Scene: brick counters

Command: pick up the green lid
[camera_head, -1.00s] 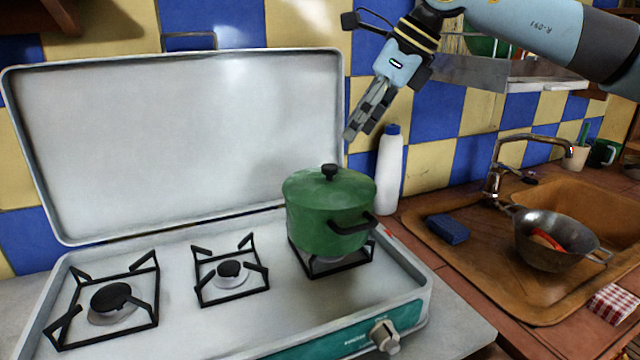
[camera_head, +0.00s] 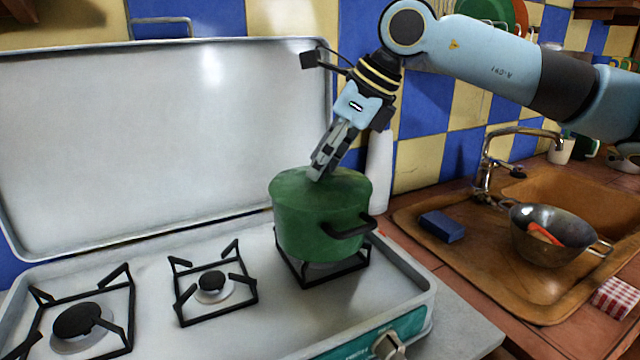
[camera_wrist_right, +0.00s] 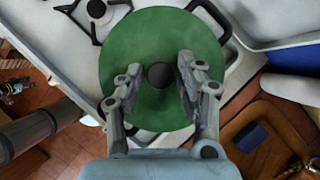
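The green lid (camera_head: 290,184) sits on the green pot (camera_head: 308,232), which stands on the right burner of the stove. My right gripper (camera_head: 318,172) is at the top of the lid and hides its knob in the head view. In the right wrist view the lid (camera_wrist_right: 125,55) fills the middle, with its dark round knob (camera_wrist_right: 160,76) between the two fingers of my right gripper (camera_wrist_right: 159,85). The fingers are open, with gaps on both sides of the knob. My left gripper is in neither view.
The stove's raised white cover (camera_head: 150,140) stands behind the burners. A white bottle (camera_head: 379,175) stands close behind the pot, partly hidden by my right arm. A blue sponge (camera_head: 441,226) and a metal pan (camera_head: 545,238) are by the sink at the right.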

